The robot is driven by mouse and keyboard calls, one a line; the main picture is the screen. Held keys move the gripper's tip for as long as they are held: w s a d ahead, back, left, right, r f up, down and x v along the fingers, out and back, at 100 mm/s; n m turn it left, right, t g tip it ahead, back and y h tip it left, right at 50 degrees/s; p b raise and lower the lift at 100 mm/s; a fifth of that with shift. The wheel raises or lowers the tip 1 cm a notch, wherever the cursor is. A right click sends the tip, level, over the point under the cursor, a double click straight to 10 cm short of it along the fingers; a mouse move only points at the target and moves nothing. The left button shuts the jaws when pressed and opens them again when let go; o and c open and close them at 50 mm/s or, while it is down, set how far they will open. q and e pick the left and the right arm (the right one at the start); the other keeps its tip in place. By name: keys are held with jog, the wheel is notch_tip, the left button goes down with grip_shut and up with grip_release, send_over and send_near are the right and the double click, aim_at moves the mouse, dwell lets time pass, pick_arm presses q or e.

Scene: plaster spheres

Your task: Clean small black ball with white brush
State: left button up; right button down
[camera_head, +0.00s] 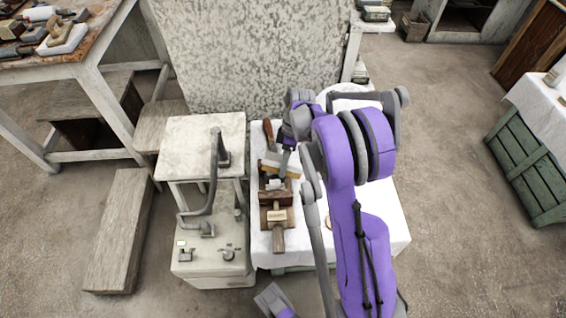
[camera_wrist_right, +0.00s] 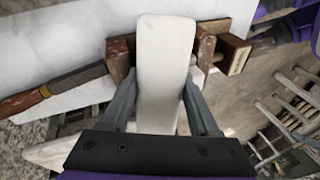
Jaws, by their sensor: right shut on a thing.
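My right gripper (camera_head: 287,150) reaches over the white-clothed table from the right. In the right wrist view, its two grey fingers (camera_wrist_right: 161,103) are shut on a long, pale white piece, which I take for the white brush (camera_wrist_right: 165,60). The brush stands out beyond the fingertips, and its bristles cannot be made out. In the head view a pale brush-like piece (camera_head: 281,168) shows just below the gripper. I see no small black ball in either view; my arm covers part of the table. A grey and purple part at the bottom edge may be my left gripper (camera_head: 270,298); its jaws are unclear.
Wooden tools (camera_head: 278,226) lie along the left side of the white-clothed table (camera_head: 378,215). A wooden-handled tool (camera_wrist_right: 55,90) lies left of the held piece. A pale machine stand (camera_head: 208,262) with a bent grey arm stands close left. A mottled panel (camera_head: 250,55) is behind.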

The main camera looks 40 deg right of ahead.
aim_at(275, 156)
jog(key=shift+w+r, duration=0.1)
jog(key=shift+w, duration=0.3)
jog(key=shift+w+a+r, duration=0.25)
jog(key=shift+w+a, duration=0.55)
jog(key=shift+w, duration=0.3)
jog(key=shift+a+f, duration=0.15)
